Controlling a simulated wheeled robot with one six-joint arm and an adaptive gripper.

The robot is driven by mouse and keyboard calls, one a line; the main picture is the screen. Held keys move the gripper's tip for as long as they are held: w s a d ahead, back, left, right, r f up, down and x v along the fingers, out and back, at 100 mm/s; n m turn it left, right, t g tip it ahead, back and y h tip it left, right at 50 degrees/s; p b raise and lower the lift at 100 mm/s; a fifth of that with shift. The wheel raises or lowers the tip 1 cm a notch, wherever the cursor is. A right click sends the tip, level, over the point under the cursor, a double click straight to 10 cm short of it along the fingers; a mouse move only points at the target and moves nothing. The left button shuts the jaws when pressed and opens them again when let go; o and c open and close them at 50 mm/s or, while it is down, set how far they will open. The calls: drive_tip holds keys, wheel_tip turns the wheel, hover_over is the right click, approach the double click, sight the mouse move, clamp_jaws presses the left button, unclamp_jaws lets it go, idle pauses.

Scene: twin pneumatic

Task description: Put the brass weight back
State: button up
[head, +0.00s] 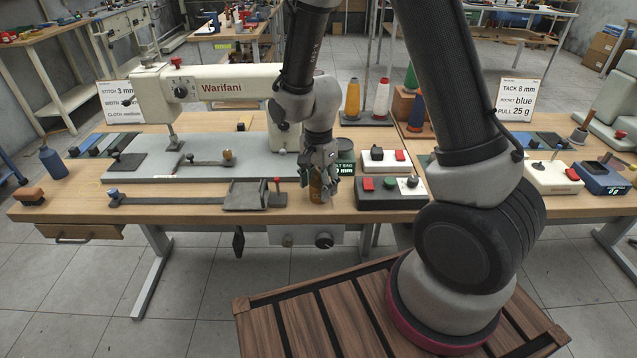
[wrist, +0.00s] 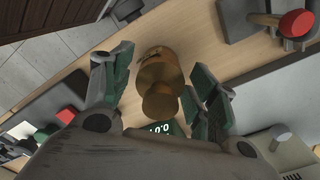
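The brass weight (head: 316,190) stands near the front of the sewing table, right of a grey metal plate. In the wrist view the weight (wrist: 158,85) is a stepped brass cylinder with a narrower knob, seen from above. My gripper (head: 318,185) is lowered over it, pointing down. In the wrist view my gripper (wrist: 160,78) has its green-padded fingers on both sides of the weight, with a gap of wood showing on each side. The gripper is open around the weight. The weight's foot is partly hidden by the fingers in the head view.
A control box (head: 391,193) with red and green buttons stands close right of the gripper. A small dark display (head: 345,169) stands behind. A grey plate (head: 254,196) with a red-knobbed lever lies left. The white Warifani sewing machine (head: 225,87) stands behind.

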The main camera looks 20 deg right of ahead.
wheel_tip(320, 180, up, 12)
drive_tip(key=shift+r, duration=0.2)
drive_tip(key=s+d+r+n+t, duration=0.4)
drive_tip(key=s+d+r+n, duration=0.8)
drive_tip(key=s, duration=0.7)
wheel_tip(320, 180, up, 4)
drive_tip(key=d, duration=0.3)
drive_tip(key=shift+r+n, duration=0.15)
drive_tip(key=shift+n, duration=0.15)
idle(0.7)
